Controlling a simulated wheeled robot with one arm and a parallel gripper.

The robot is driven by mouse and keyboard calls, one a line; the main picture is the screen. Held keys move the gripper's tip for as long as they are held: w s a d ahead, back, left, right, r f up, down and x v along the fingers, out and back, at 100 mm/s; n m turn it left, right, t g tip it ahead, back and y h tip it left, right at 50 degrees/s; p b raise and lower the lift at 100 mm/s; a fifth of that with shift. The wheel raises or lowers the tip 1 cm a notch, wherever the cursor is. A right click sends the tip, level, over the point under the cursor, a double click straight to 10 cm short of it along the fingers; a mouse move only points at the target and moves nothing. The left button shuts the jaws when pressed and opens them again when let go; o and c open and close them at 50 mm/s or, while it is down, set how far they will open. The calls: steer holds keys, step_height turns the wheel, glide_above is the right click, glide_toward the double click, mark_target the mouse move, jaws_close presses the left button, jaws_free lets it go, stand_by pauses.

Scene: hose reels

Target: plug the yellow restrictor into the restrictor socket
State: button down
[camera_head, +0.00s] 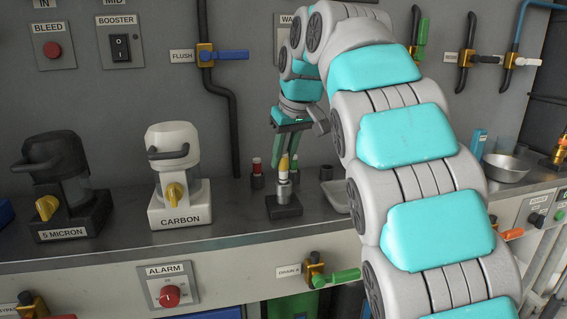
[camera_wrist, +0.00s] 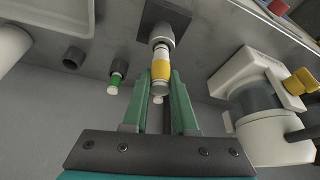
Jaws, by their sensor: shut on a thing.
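The yellow restrictor (camera_head: 284,163) is upright between the fingers of my gripper (camera_head: 287,153). In the wrist view the restrictor (camera_wrist: 161,69) shows a yellow band and a paler band, with the green fingers of my gripper (camera_wrist: 161,78) on both sides, shut on it. The restrictor socket (camera_head: 284,188) is a metal collar on a dark square block. In the wrist view the socket (camera_wrist: 161,33) lies directly in line with the restrictor's far end. They look touching or very close; I cannot tell how deep the restrictor sits.
A red-topped piece (camera_head: 256,165) stands in a black holder left of the socket. A green piece (camera_wrist: 116,79) and an empty black holder (camera_wrist: 74,57) show in the wrist view. The white carbon filter (camera_head: 179,170) stands to the left, and a shallow tray (camera_head: 337,196) to the right.

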steer(key=shift+f, duration=0.8)
steer(key=shift+f, duration=0.2)
steer(key=c, duration=0.7)
jaws_free()
steer(key=shift+r, duration=0.15)
